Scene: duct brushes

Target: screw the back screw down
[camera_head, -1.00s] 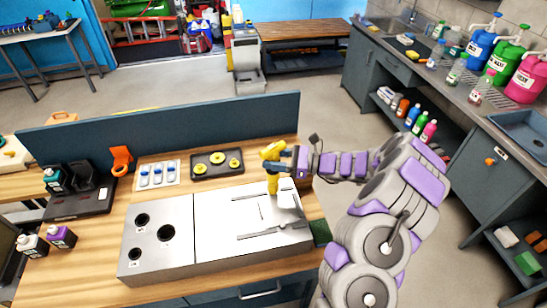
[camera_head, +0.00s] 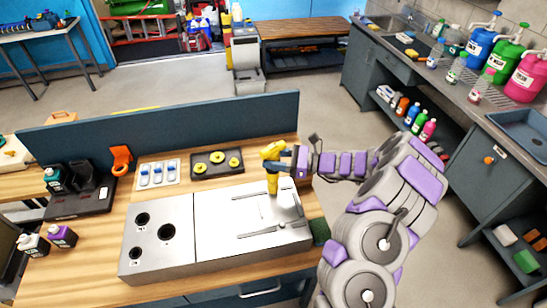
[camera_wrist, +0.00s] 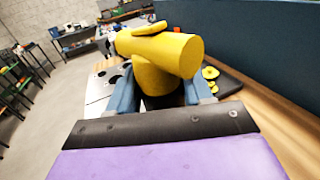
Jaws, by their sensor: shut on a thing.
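In the wrist view the tool (camera_wrist: 165,52) sits between the two blue fingers of my gripper (camera_wrist: 157,92). The back screw is hidden under the tool, and I cannot tell whether the tip touches it.
A black tray (camera_head: 217,171) with several yellow round pieces lies behind the box. A light tray (camera_head: 158,184) with blue pieces is to its left. The box's left part (camera_head: 160,263) has several dark holes. A blue panel (camera_head: 160,126) edges the bench's back.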

